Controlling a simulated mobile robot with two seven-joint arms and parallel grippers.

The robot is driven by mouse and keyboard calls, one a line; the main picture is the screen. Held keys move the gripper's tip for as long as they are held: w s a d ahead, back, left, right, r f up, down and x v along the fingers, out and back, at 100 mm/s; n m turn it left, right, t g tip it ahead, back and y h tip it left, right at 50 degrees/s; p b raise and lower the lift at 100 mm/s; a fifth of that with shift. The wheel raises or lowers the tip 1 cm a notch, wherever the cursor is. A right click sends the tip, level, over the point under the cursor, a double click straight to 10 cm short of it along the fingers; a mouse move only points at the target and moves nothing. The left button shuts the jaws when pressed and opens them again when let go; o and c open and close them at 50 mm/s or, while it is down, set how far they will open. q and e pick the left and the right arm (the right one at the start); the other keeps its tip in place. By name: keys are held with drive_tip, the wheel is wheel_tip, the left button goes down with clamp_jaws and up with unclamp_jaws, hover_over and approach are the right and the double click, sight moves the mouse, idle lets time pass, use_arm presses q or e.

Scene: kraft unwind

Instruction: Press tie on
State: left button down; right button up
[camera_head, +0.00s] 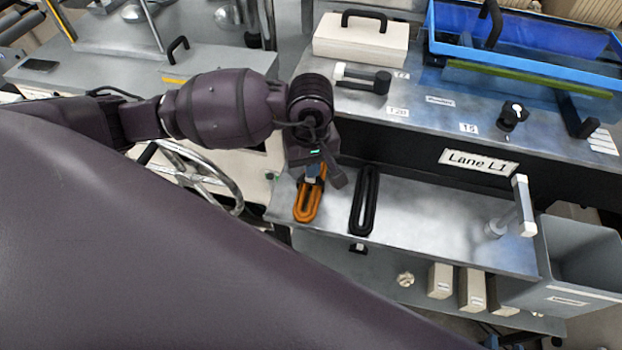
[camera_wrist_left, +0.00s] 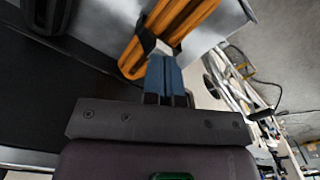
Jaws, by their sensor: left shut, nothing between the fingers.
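An orange looped tie (camera_head: 308,203) lies on the metal shelf (camera_head: 425,215), and a black looped tie (camera_head: 364,200) lies to its right. My left gripper (camera_head: 314,172) is over the far end of the orange tie, shut and empty. In the left wrist view, the blue fingertips (camera_wrist_left: 165,75) are together just beside a dark band on the orange tie (camera_wrist_left: 170,30). I cannot tell whether they touch it. Part of the black tie (camera_wrist_left: 48,14) shows at the top left there. My right gripper is not in view.
A plate marked "Lane L1" (camera_head: 477,162) is on the dark front above the shelf. A white-headed post (camera_head: 522,207) stands at the shelf's right end beside a grey bin (camera_head: 575,265). A handwheel (camera_head: 205,175) is left of the shelf. The shelf's middle right is clear.

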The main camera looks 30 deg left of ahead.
use_arm(q)
drive_tip(key=shift+f, duration=0.15)
drive_tip(key=shift+f+b, duration=0.15)
drive_tip(key=shift+b, duration=0.15)
drive_tip(key=shift+f, duration=0.2)
drive_tip(key=shift+b, duration=0.3)
idle(0.6)
drive_tip(key=shift+f, duration=0.1)
drive_tip(key=shift+s, duration=0.1)
idle(0.5)
drive_tip(key=shift+f, duration=0.1)
idle(0.5)
